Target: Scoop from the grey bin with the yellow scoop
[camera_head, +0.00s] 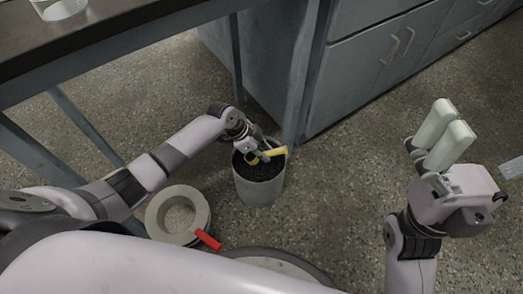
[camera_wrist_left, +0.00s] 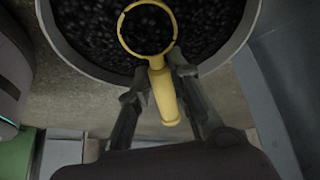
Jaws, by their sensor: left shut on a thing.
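The grey bin (camera_head: 259,190) stands on the floor, filled with dark granules (camera_wrist_left: 85,35). The yellow scoop (camera_head: 275,153) is at the bin's mouth; in the left wrist view its round bowl (camera_wrist_left: 122,30) lies over the granules, with dark granules showing inside its rim. I cannot tell how deep the bowl sits. My left gripper (camera_head: 257,155) is shut on the scoop's handle (camera_wrist_left: 164,100), its fingers on both sides. My right gripper (camera_head: 444,133) is raised at the right, away from the bin, with two pale fingers close together and nothing seen between them.
A pale ring (camera_head: 156,222) lies on the floor left of the bin, with a red piece (camera_head: 208,239) by it. A dark-topped bench (camera_head: 120,42) with blue-grey legs and cabinets (camera_head: 345,75) stand behind. The floor right of the bin is clear.

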